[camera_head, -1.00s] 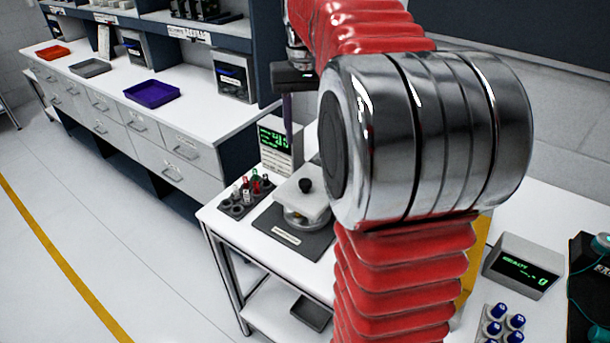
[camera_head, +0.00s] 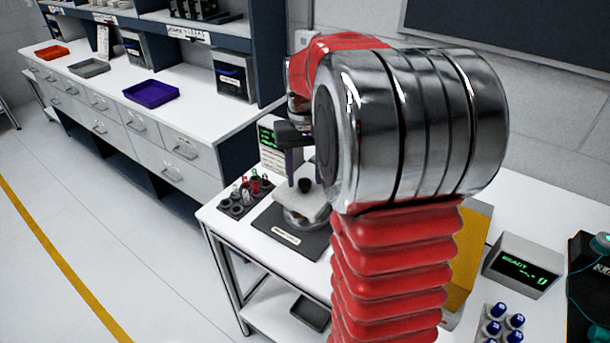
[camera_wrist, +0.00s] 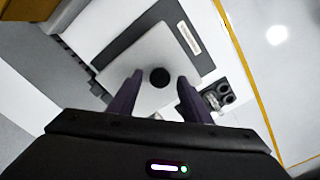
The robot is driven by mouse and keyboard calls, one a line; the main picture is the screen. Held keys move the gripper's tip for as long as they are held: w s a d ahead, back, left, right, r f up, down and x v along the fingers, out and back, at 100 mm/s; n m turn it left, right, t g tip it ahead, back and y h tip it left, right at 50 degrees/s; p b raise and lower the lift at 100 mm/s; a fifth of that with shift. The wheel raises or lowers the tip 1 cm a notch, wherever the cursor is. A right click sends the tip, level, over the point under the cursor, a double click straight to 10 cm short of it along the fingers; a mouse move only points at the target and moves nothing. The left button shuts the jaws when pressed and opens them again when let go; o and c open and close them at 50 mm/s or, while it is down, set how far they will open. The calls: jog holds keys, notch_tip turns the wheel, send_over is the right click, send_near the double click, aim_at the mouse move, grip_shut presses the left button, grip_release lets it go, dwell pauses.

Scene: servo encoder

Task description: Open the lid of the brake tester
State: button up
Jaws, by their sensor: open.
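The brake tester (camera_head: 291,236) stands on a white table, with a dark base and a label on its front. Its pale, square lid (camera_head: 312,203) lies on top and carries a round black knob (camera_head: 305,185). In the wrist view the lid (camera_wrist: 146,60) shows from above, with the knob (camera_wrist: 160,77) near the lid's lower edge. My gripper (camera_wrist: 158,78) is open, and its two dark purple fingers stand on either side of the knob with gaps on both sides. In the head view my arm hides the lid's right part. Whether the fingertips are level with the knob I cannot tell.
A rack with small colored-top items (camera_head: 245,194) stands left of the tester. A display unit (camera_head: 273,143) stands behind it. At right are a box with a green readout (camera_head: 522,265) and several blue-capped vials (camera_head: 503,325). A long counter (camera_head: 130,101) lies at the back left.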

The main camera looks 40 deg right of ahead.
jog(key=shift+f, duration=0.3)
jog(key=shift+c, duration=0.4)
grip_shut()
